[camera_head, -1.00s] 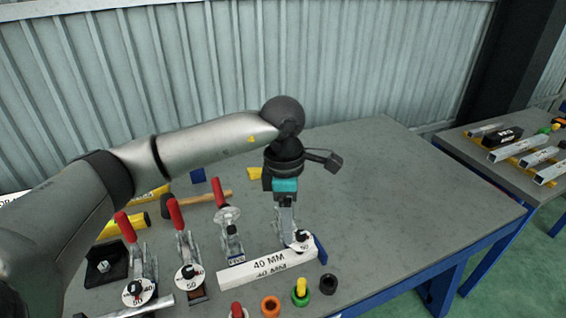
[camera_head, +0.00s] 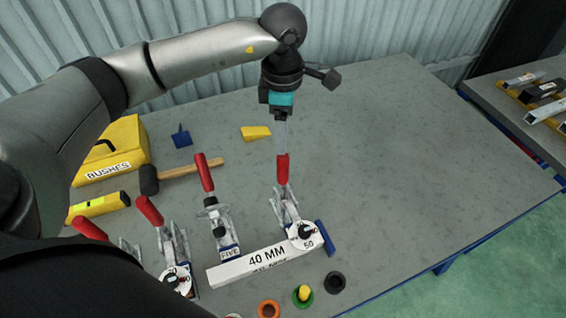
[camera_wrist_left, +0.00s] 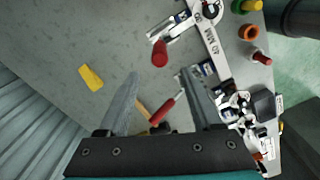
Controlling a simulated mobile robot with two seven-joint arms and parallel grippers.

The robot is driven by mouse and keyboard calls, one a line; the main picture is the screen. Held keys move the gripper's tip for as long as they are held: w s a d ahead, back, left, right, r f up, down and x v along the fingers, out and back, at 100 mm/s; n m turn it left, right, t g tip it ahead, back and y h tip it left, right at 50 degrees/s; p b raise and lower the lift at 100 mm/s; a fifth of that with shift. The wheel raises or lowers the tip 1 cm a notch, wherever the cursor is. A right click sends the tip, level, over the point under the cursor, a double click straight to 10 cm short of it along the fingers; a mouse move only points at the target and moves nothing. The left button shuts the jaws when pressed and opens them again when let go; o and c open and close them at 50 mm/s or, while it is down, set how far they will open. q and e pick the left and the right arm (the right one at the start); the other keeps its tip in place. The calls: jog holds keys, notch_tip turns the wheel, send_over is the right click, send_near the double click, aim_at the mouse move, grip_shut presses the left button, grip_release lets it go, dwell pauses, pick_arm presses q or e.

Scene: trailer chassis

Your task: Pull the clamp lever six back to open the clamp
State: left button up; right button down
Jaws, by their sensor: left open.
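The rightmost clamp, which I take as clamp six, has a red lever handle (camera_head: 283,172) standing nearly upright above its metal body (camera_head: 286,208). Its number label is not readable. The clamp sits at the right end of the white 40 MM bar (camera_head: 250,265), with a round dial at its foot. My left gripper (camera_head: 282,146) is open, pointing down just above the handle's top. In the left wrist view the red handle (camera_wrist_left: 160,54) shows just beyond the open fingertips (camera_wrist_left: 159,74), with nothing gripped. My right gripper is out of view.
Clamp FIVE (camera_head: 217,222) with a red handle stands to the left, with more clamps beyond. A hammer (camera_head: 185,172), yellow BUSHES box (camera_head: 115,150) and yellow block (camera_head: 256,132) lie behind. Coloured bushes (camera_head: 303,296) line the front. The table's right side is clear.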

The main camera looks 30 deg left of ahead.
aim_at(283, 170)
pick_arm(q)
notch_tip(283, 170, down, 13)
jog(key=shift+f+p, duration=0.1)
jog(key=shift+p, duration=0.2)
jog(key=shift+c, duration=0.3)
grip_shut()
dwell(1.1)
